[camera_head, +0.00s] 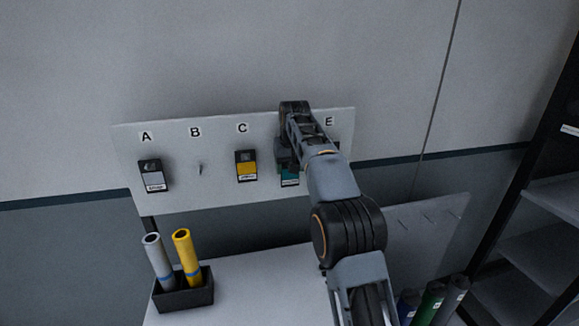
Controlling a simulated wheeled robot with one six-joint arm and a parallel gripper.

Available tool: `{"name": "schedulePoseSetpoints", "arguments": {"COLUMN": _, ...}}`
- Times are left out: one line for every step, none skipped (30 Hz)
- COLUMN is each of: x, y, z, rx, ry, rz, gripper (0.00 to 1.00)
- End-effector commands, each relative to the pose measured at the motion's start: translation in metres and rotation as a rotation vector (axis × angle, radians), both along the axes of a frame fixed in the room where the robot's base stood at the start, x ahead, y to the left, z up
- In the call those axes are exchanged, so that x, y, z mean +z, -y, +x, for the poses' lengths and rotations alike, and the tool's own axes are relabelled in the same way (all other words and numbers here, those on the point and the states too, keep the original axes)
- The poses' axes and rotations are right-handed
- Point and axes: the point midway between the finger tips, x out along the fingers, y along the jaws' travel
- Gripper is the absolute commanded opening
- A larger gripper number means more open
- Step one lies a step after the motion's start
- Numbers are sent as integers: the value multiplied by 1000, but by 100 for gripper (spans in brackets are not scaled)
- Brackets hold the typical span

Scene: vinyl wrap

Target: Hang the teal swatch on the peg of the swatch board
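The swatch board (215,190) is a pale panel with pegs under letters; A, B, C and E can be read. A teal swatch (290,181) with a white label shows in part below my gripper (287,158), between C and E. My gripper is at the board, and my arm covers the spot between C and E. My gripper's fingers are mostly hidden, so I cannot tell whether they hold the swatch or whether it is on a peg. The peg under B (200,168) is bare.
A black swatch (153,175) hangs under A and a yellow swatch (246,165) under C. A black holder (184,292) with a grey roll and a yellow roll stands on the white table (255,290). Dark, green and blue rolls (430,302) stand at lower right, near shelves (545,245).

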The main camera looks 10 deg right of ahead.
Motion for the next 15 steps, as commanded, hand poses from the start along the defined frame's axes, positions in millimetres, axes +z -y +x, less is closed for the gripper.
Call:
{"name": "schedulePoseSetpoints", "arguments": {"x": 0, "y": 0, "z": 0, "rx": 0, "ry": 0, "rz": 0, "gripper": 67}}
{"name": "schedulePoseSetpoints", "arguments": {"x": 0, "y": 0, "z": 0, "rx": 0, "ry": 0, "rz": 0, "gripper": 70}}
{"name": "schedulePoseSetpoints", "arguments": {"x": 0, "y": 0, "z": 0, "rx": 0, "ry": 0, "rz": 0, "gripper": 74}}
{"name": "schedulePoseSetpoints", "arguments": {"x": 0, "y": 0, "z": 0, "rx": 0, "ry": 0, "rz": 0, "gripper": 77}}
{"name": "schedulePoseSetpoints", "arguments": {"x": 0, "y": 0, "z": 0, "rx": 0, "ry": 0, "rz": 0, "gripper": 80}}
{"name": "schedulePoseSetpoints", "arguments": {"x": 0, "y": 0, "z": 0, "rx": 0, "ry": 0, "rz": 0, "gripper": 83}}
{"name": "schedulePoseSetpoints", "arguments": {"x": 0, "y": 0, "z": 0, "rx": 0, "ry": 0, "rz": 0, "gripper": 86}}
{"name": "schedulePoseSetpoints", "arguments": {"x": 0, "y": 0, "z": 0, "rx": 0, "ry": 0, "rz": 0, "gripper": 89}}
{"name": "schedulePoseSetpoints", "arguments": {"x": 0, "y": 0, "z": 0, "rx": 0, "ry": 0, "rz": 0, "gripper": 93}}
{"name": "schedulePoseSetpoints", "arguments": {"x": 0, "y": 0, "z": 0, "rx": 0, "ry": 0, "rz": 0, "gripper": 93}}
{"name": "schedulePoseSetpoints", "arguments": {"x": 0, "y": 0, "z": 0, "rx": 0, "ry": 0, "rz": 0, "gripper": 93}}
{"name": "schedulePoseSetpoints", "arguments": {"x": 0, "y": 0, "z": 0, "rx": 0, "ry": 0, "rz": 0, "gripper": 93}}
{"name": "schedulePoseSetpoints", "arguments": {"x": 0, "y": 0, "z": 0, "rx": 0, "ry": 0, "rz": 0, "gripper": 93}}
{"name": "schedulePoseSetpoints", "arguments": {"x": 0, "y": 0, "z": 0, "rx": 0, "ry": 0, "rz": 0, "gripper": 93}}
{"name": "schedulePoseSetpoints", "arguments": {"x": 0, "y": 0, "z": 0, "rx": 0, "ry": 0, "rz": 0, "gripper": 93}}
